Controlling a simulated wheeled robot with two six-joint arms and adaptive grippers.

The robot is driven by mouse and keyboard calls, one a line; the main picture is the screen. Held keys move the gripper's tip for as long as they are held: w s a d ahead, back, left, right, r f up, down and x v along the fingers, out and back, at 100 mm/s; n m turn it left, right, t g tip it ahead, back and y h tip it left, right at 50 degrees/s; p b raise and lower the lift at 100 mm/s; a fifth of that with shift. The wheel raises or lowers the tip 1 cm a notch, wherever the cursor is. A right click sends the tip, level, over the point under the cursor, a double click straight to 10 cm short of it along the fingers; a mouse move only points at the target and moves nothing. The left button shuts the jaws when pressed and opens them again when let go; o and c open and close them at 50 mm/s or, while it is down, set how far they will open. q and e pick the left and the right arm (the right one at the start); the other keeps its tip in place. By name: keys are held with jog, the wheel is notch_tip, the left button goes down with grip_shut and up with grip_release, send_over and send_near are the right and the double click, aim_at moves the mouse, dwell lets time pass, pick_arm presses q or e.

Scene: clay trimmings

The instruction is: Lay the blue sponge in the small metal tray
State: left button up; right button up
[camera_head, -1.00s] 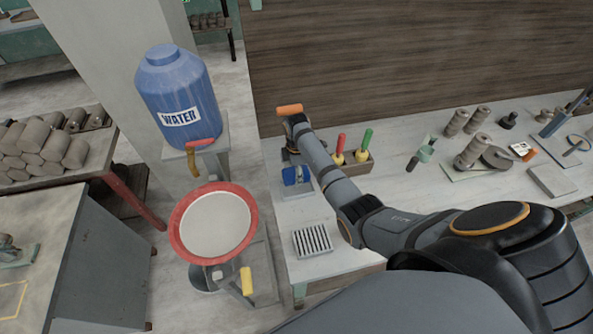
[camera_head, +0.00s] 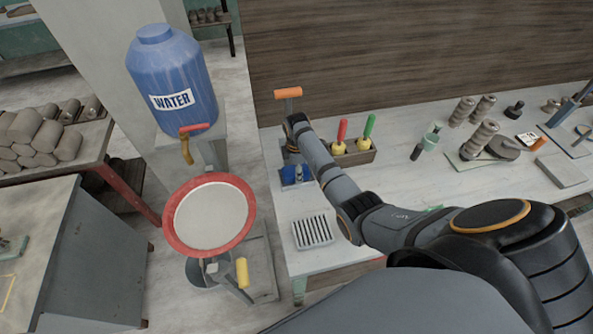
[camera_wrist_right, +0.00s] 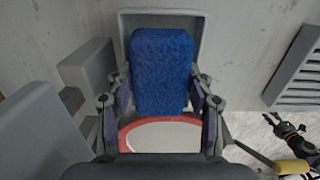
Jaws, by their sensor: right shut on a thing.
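My right gripper (camera_wrist_right: 160,112) is shut on the blue sponge (camera_wrist_right: 162,65), with one finger on each side of it. In the right wrist view the small metal tray (camera_wrist_right: 160,18) lies behind the sponge, which covers most of its inside. In the head view the sponge (camera_head: 291,174) shows beside my right arm at the left end of the bench. I cannot tell whether the sponge touches the tray floor. A dark gripper, seemingly my left (camera_wrist_right: 287,128), is small at the lower right of the right wrist view; its jaw state is unclear.
A slotted grey rack (camera_head: 312,232) lies on the bench in front of the sponge. A wooden box (camera_head: 352,155) with red and green handled tools stands right of it. A red-rimmed basin (camera_head: 171,228) and a blue water barrel (camera_head: 172,80) stand to the left.

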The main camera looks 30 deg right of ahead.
jog(key=shift+s+a+f, duration=0.1)
jog(key=shift+s+f, duration=0.25)
jog(key=shift+f, duration=0.1)
jog(key=o, duration=0.9)
jog(key=shift+f, duration=0.15)
jog(key=shift+o, duration=1)
jog(key=shift+w+f, duration=0.1)
jog(key=shift+w, duration=0.05)
jog(key=shift+r, duration=0.2)
jog(key=r, duration=0.2)
jog(key=w+r, duration=0.1)
jog(key=shift+d+r, duration=0.2)
jog(key=shift+r, duration=0.15)
jog(key=r, duration=0.2)
jog(key=s+r, duration=0.1)
jog(key=r, duration=0.1)
jog(key=shift+s+a+r, duration=0.1)
jog(key=shift+a+r, duration=0.05)
jog(key=shift+r, duration=0.05)
